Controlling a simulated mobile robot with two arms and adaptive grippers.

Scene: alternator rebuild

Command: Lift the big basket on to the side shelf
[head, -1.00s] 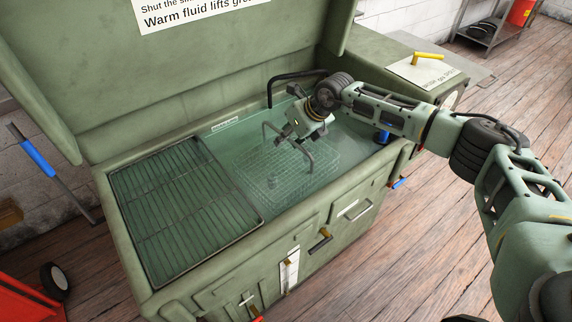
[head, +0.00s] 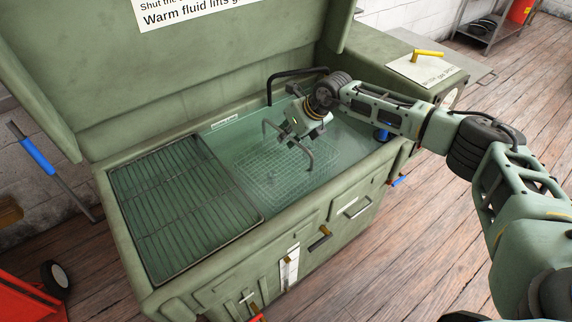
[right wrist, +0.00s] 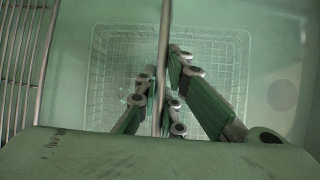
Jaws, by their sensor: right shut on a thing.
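The big basket (head: 262,172) is a wire mesh basket below the surface of the greenish fluid in the tank; its full outline is blurred in the head view. In the right wrist view the basket (right wrist: 105,85) lies beneath the fingers. Its grey hoop handle (head: 308,158) stands up above it. My right gripper (head: 296,136) is shut on the handle near the top of the hoop. In the right wrist view the handle bar runs between the fingers (right wrist: 164,96). A slatted rack (head: 180,205), seemingly the side shelf, covers the left part of the tank. My left gripper is not in view.
The tank's raised lid (head: 180,75) stands behind. The front rim (head: 320,205) borders the fluid. A black bent pipe (head: 290,73) is at the back, and a blue knob (head: 381,135) is at the right end. The rack's top is clear.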

